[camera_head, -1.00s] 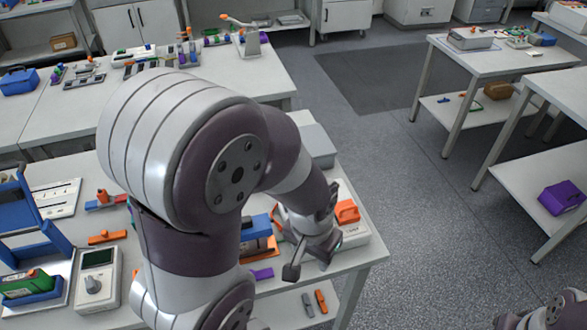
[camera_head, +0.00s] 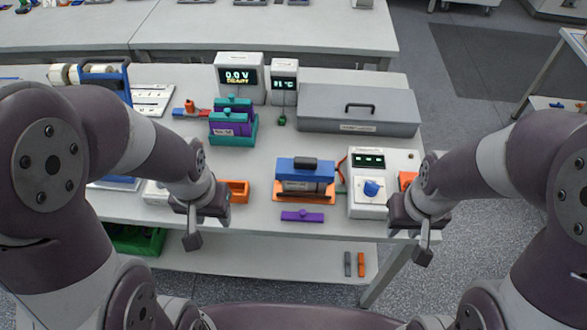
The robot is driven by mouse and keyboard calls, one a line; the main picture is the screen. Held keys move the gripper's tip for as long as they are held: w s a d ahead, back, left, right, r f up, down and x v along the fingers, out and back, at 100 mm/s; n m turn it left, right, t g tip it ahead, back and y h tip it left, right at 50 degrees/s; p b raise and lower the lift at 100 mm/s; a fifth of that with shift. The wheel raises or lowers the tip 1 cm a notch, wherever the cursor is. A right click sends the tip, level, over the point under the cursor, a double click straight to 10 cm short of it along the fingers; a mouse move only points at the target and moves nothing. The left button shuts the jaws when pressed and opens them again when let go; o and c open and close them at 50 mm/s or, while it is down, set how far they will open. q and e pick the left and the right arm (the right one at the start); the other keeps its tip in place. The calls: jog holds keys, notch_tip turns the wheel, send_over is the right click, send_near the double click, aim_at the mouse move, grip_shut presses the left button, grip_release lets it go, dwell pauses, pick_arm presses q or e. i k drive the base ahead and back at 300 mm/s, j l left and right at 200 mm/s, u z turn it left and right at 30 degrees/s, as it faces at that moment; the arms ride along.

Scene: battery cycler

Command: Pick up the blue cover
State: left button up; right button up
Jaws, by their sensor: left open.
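The blue cover (camera_head: 305,169) has a black handle on top. It sits over a dark block on an orange base (camera_head: 303,196), near the table's front edge. My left gripper (camera_head: 207,228) is open and empty, to the left of the cover and in front of an orange bin. My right gripper (camera_head: 412,234) looks open and empty, to the right of the cover, by the front right table corner. Neither gripper touches the cover.
A purple bar (camera_head: 302,216) lies in front of the orange base. A white box with a blue knob (camera_head: 366,200) stands right of the cover. A grey lidded case (camera_head: 358,122) and a teal-purple stack (camera_head: 232,130) stand behind. An orange bin (camera_head: 237,188) is at left.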

aim_at(300, 169)
jog(key=l+u, duration=0.2)
jog(key=l, duration=0.35)
jog(key=l+u, duration=0.25)
jog(key=l, duration=0.3)
jog(key=k+l+u, duration=0.2)
jog(key=l, duration=0.35)
jog(key=i, duration=0.05)
